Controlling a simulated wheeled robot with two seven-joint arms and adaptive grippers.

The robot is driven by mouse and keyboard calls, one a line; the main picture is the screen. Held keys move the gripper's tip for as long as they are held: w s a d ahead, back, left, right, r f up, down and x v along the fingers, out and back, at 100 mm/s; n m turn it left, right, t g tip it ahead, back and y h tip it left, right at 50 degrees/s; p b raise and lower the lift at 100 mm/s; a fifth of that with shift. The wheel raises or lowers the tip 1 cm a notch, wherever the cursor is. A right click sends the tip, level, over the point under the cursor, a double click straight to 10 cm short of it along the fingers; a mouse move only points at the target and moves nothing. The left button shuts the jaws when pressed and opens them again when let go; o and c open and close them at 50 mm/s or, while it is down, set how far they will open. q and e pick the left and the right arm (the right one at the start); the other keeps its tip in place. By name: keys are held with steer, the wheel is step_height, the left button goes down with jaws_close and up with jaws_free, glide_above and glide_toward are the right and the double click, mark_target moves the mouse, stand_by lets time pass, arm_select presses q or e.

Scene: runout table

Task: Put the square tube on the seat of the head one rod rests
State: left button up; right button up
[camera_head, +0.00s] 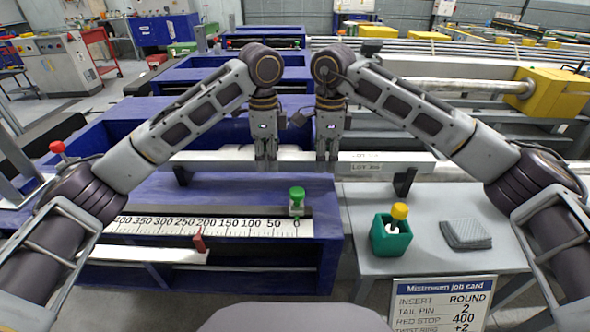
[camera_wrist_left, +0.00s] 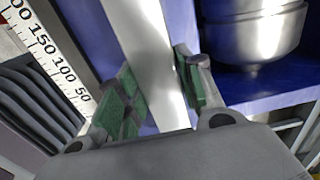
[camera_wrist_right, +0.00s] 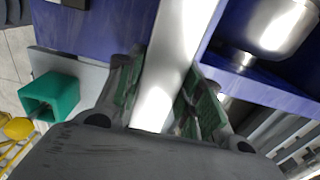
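The square tube (camera_head: 225,164) is a long pale bar lying level across the front of the blue machine and the grey table. Dark supports (camera_head: 404,181) show under it, and a label reads LOT. My left gripper (camera_head: 266,155) and right gripper (camera_head: 328,155) point down close together around its middle. In the left wrist view, the tube (camera_wrist_left: 150,50) passes between green-padded fingers with a gap beside it. In the right wrist view, the tube (camera_wrist_right: 172,65) passes between spread fingers. Which part is the head one seat, I cannot tell.
A scale (camera_head: 205,226) with a red stop (camera_head: 199,243) near 200 and a green-knobbed piece (camera_head: 297,200) near 0 lies in front. A green box (camera_head: 390,236), a grey pad (camera_head: 465,233) and a job card (camera_head: 442,303) are at right. Yellow block (camera_head: 552,92) stands behind.

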arm_select(q)
steer(key=o, duration=0.3)
arm_select(e)
steer(key=o, duration=0.3)
arm_select(q)
steer(key=shift+o, duration=0.2)
steer(key=shift+r, duration=0.15)
arm_select(e)
steer(key=shift+o, duration=0.2)
arm_select(q)
step_height(320, 180, up, 12)
stand_by(0.7)
arm_select(e)
steer(key=shift+r, duration=0.15)
step_height(320, 180, up, 12)
stand_by(1.0)
